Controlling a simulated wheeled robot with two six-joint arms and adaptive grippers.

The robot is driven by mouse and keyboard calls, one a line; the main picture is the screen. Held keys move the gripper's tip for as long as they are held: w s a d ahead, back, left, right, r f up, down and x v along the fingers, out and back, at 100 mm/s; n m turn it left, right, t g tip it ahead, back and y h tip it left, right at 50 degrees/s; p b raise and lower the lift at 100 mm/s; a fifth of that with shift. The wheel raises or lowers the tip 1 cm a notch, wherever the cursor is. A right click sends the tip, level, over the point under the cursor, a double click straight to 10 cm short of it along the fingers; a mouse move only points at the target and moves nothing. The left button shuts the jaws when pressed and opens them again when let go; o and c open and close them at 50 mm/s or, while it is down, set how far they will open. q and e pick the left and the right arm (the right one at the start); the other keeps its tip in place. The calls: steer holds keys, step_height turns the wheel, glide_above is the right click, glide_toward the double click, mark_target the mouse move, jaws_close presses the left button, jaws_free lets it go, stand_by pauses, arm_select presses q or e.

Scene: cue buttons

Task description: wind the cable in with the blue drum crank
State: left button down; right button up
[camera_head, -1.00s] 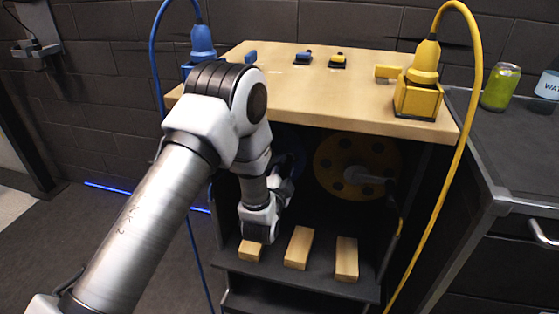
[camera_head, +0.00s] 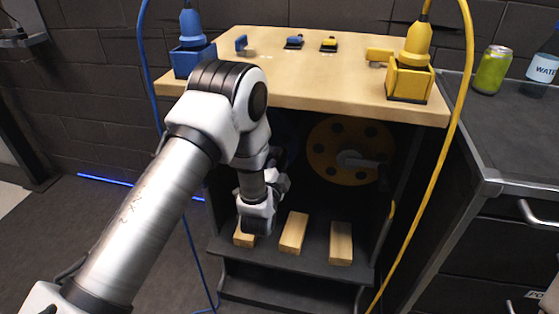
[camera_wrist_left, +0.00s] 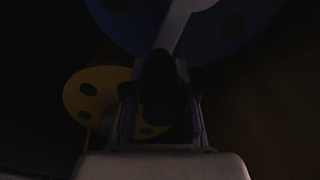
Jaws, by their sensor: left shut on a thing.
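The blue drum (camera_wrist_left: 235,30) fills the top of the left wrist view; in the head view it is mostly hidden behind my left arm in the dark cabinet. Its pale crank arm (camera_wrist_left: 176,28) runs down to a dark handle (camera_wrist_left: 160,75). My left gripper (camera_wrist_left: 160,100) is shut on this handle, with a finger on either side. In the head view the left gripper (camera_head: 280,178) reaches into the cabinet and its fingertips are hard to see. The blue cable (camera_head: 145,70) rises from the blue plug (camera_head: 191,24) and hangs down the left side. My right gripper is out of view.
A yellow drum (camera_head: 325,150) with a grey crank (camera_head: 358,160) sits to the right in the cabinet. Several wooden blocks (camera_head: 293,232) lie on the lower shelf. The yellow cable (camera_head: 447,150) hangs at right. The wooden top (camera_head: 290,85) carries the plug boxes and small switches.

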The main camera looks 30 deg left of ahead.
arm_select(q)
steer(key=c, duration=0.9)
jaws_free()
steer(key=shift+f, duration=0.2)
steer(key=shift+s+r, duration=0.1)
steer(key=v, duration=1.2)
